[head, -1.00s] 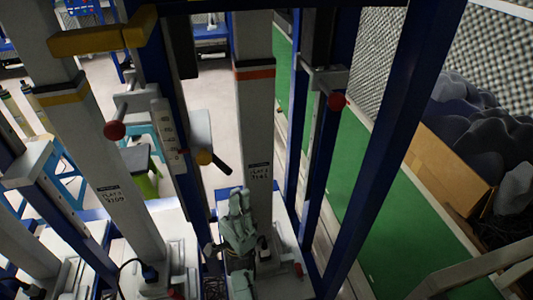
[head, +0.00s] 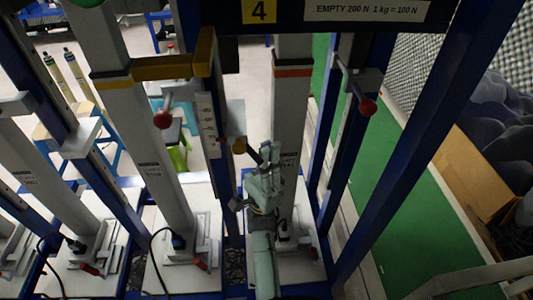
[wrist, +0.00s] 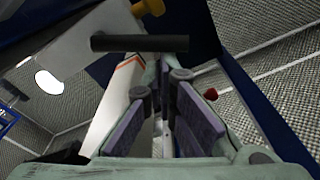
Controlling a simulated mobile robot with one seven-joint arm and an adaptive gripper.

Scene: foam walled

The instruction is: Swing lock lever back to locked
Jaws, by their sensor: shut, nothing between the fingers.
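The lever that looks like the lock lever has a dark bar handle (head: 254,156) and a yellow hub (head: 239,146). It is mounted by a blue post, and its bar slants down to the right. In the wrist view the dark bar (wrist: 140,43) lies across the picture just beyond my fingertips, with the yellow hub (wrist: 150,7) above it. My grey-green gripper (head: 270,152) is right beside the bar's free end.
A white column with an orange band (head: 293,72) stands behind my gripper. Red-knobbed handles (head: 163,119) (head: 368,107) stick out on both sides. Blue posts (head: 400,150) frame the bay. A yellow bar (head: 162,68) is at the upper left. A cardboard box (head: 475,170) stands right.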

